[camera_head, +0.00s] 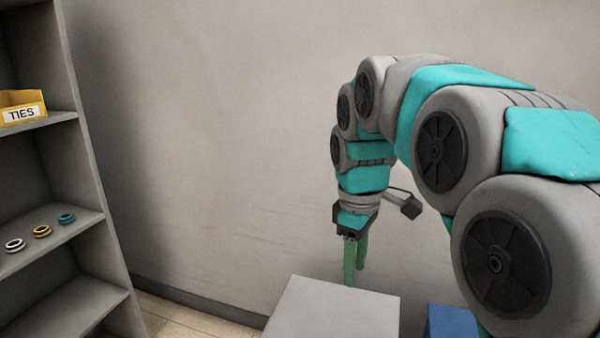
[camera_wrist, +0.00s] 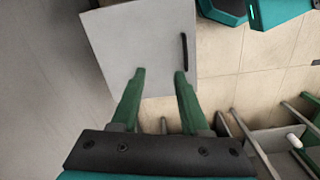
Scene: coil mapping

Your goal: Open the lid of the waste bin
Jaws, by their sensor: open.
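The waste bin (camera_head: 335,308) is a light grey box with a flat top, at the bottom middle of the head view. Its lid looks shut. The lid (camera_wrist: 130,35) also shows in the wrist view, with a dark bar-like handle (camera_wrist: 185,50) near its right edge. My gripper (camera_head: 355,282) has green fingers that point down at the bin's far side, near the wall. In the wrist view my gripper (camera_wrist: 160,74) is open and empty, its fingertips overlapping the lid's near edge. The height gap between fingertips and lid is hard to tell.
A grey shelf unit (camera_head: 90,225) stands at the left, with a yellow bin marked TIES (camera_head: 22,108) and several small coils (camera_head: 42,231). A plain wall (camera_head: 220,130) is behind my arm. A blue object (camera_head: 452,322) is right of the bin. Tiled floor (camera_wrist: 222,50) shows beside the bin.

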